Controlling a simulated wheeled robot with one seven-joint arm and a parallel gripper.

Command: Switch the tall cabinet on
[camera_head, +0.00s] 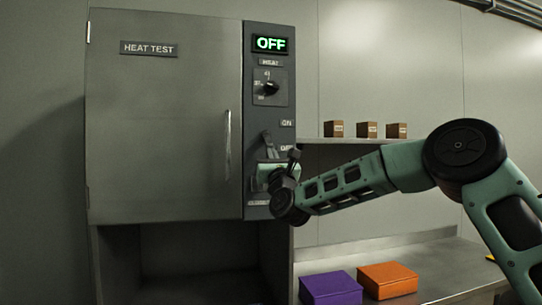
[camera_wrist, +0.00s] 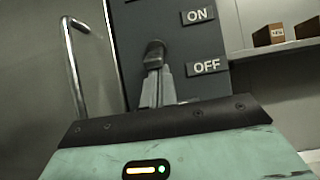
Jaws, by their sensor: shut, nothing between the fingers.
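The tall cabinet (camera_head: 165,115) has a grey door labelled HEAT TEST, which looks closed. Its control panel (camera_head: 284,190) runs down the right side. The display (camera_head: 271,44) reads OFF in green. A dark switch lever (camera_head: 267,142) sits beside the ON and OFF labels; its dark end also shows in the wrist view (camera_wrist: 155,50), between the two labels in height. My gripper (camera_head: 270,158) is shut and empty, at the lower panel by the lever. In the wrist view its fingers (camera_wrist: 158,82) point at the lever; I cannot tell whether they touch it. My wrist hides the panel's lower part.
A heat dial (camera_head: 270,88) is above the lever. The door's vertical handle (camera_head: 228,145) stands out to the left of the panel. Several small brown boxes (camera_head: 367,130) stand on a shelf at right. A purple box (camera_head: 330,288) and an orange box (camera_head: 388,280) are on the lower counter (camera_head: 440,262).

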